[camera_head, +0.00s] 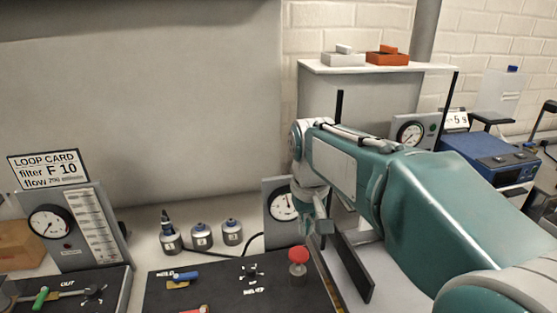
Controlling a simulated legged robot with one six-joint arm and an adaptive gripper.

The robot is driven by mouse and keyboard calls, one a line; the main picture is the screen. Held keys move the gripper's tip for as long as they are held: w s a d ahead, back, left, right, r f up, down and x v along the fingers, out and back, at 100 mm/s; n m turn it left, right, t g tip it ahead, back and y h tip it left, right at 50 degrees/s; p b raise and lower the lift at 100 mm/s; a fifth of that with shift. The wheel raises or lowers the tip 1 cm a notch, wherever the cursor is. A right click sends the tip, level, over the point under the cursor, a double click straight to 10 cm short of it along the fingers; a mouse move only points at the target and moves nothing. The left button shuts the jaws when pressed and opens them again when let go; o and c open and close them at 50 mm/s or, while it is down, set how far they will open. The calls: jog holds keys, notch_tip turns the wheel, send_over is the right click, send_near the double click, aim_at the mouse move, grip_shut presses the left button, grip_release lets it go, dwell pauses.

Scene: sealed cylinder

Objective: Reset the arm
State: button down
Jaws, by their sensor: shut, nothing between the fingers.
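My teal and white arm reaches in from the right edge and bends down near the middle of the view. My gripper (323,229) is small and partly hidden in the view; it hangs at the end of the arm, shut and empty. It is in front of the right side of a grey gauge panel (277,232), to the right of a red mushroom knob (298,255). I cannot tell its exact height above the bench.
A dark valve panel (222,287) with blue and red handles lies at the front. Several small numbered containers (201,237) stand behind it. A blue device (488,158) and a shelf (340,69) with two trays stand right.

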jog(key=s+d+f+m+t, duration=0.1)
jog(key=s+d, duration=0.3)
jog(key=s, duration=0.5)
jog(key=s+d+f+m+t, duration=0.1)
jog(key=s+d+t, duration=0.3)
jog(key=s, duration=0.5)
jog(key=shift+s+f, duration=0.15)
jog(key=shift+s, duration=0.15)
dwell(1.0)
